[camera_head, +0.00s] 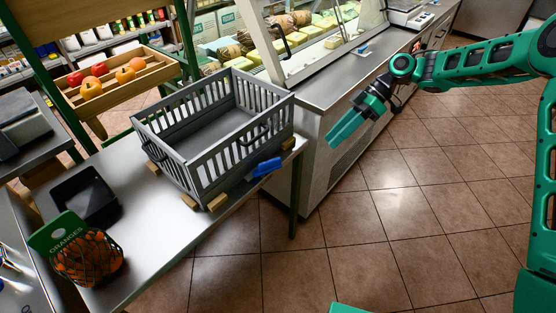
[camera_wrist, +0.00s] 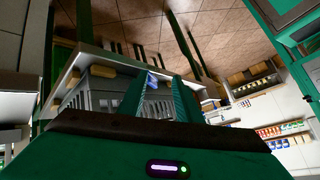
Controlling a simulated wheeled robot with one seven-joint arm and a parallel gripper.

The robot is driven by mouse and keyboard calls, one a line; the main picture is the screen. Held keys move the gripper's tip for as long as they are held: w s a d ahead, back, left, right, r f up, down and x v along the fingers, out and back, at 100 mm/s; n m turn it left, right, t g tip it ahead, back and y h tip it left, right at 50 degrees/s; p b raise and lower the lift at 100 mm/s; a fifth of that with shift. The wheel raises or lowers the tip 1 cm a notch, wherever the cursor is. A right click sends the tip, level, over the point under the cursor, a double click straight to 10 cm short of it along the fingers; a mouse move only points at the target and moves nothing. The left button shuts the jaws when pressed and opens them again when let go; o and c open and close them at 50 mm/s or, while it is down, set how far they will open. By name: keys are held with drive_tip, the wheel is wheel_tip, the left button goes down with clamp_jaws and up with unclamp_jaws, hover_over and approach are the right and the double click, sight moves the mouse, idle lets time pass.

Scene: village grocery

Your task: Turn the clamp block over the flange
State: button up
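A small blue clamp block (camera_head: 264,167) sits low at the right front side of a grey slatted crate (camera_head: 222,172), close to the edge of the steel table. The block also shows in the wrist view (camera_wrist: 152,78), seen between my two fingers but beyond them. The flange is too small to make out clearly; a dark strip lies along the crate's base beside the block. My gripper (camera_head: 340,134) hangs in the air right of the crate, apart from the block. In the wrist view my gripper (camera_wrist: 160,88) has its green fingers apart, with nothing between them.
The crate stands on small wooden blocks (camera_head: 217,201) on the steel table (camera_head: 150,240). A net of oranges (camera_head: 88,258) and a black tray (camera_head: 86,197) are at left. A glass-fronted cheese counter (camera_head: 325,90) stands behind. The tiled floor at right is clear.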

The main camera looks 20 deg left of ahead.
sight(277, 158)
drive_tip(key=s+a+f+n+g+y, duration=0.1)
drive_tip(key=s+a+f+n, duration=0.1)
drive_tip(key=a, duration=0.3)
drive_tip(key=s+a+f+n+g, duration=0.1)
drive_tip(key=s+a+f+n, duration=0.1)
drive_tip(key=a, duration=0.4)
drive_tip(key=s+a+f+n+g+y, duration=0.1)
drive_tip(key=s+a+f+n, duration=0.1)
drive_tip(key=a, duration=0.3)
drive_tip(key=shift+s+a+f+y, duration=0.2)
drive_tip(key=shift+s+f+y, duration=0.1)
drive_tip(key=shift+s+f, duration=0.6)
